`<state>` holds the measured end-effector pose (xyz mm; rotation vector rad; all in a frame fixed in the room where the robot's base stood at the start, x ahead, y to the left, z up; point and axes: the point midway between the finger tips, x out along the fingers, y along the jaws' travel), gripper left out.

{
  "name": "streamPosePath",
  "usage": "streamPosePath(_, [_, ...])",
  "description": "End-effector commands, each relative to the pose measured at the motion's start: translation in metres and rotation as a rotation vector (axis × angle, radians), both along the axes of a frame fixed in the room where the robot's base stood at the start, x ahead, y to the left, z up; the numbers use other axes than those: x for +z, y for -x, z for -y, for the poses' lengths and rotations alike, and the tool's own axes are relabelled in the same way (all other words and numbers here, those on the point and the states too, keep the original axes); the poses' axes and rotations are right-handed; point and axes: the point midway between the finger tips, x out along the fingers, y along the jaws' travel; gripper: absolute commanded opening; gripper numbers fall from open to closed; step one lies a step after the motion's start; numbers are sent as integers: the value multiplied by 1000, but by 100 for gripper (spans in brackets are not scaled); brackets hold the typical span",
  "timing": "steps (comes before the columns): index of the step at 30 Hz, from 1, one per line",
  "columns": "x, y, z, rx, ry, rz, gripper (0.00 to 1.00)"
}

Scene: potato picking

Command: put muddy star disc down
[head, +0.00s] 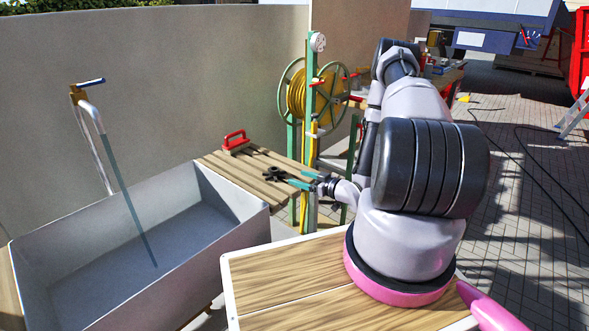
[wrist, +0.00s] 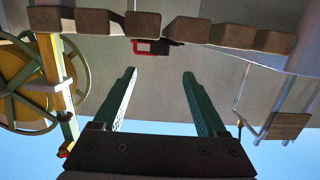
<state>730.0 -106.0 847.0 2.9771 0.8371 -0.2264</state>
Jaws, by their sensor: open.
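A dark star-shaped disc (head: 272,174) lies on the slatted wooden bench (head: 222,160) in the head view. My gripper (head: 296,179) is just to the right of it, its two green fingers apart and pointing towards the disc. I cannot tell whether a fingertip touches the disc. In the wrist view the fingers (wrist: 159,75) are spread wide with nothing between them.
A red-handled tool (head: 235,142) sits at the bench's back edge. A yellow hose reel (head: 303,95) stands behind my arm. A wooden tabletop (head: 290,280) is in front.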

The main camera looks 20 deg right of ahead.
Motion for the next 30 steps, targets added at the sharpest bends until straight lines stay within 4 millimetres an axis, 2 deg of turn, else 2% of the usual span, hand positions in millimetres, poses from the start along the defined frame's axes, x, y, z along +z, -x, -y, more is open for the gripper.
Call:
streamPosePath(6, [3, 0, 3, -1, 8, -5, 74])
streamPosePath(8, [9, -7, 7, -7, 26, -16, 74])
streamPosePath(11, [28, -26, 17, -28, 83, -56, 74])
streamPosePath(15, [74, -59, 39, -97, 188, -148, 74])
streamPosePath(17, [96, -69, 48, -136, 228, -188, 74])
streamPosePath(21, [156, -81, 64, -237, 298, -274, 74])
streamPosePath(26, [229, -76, 74, -363, 332, -363, 74])
streamPosePath(30, [292, -53, 75, -471, 320, -439, 74])
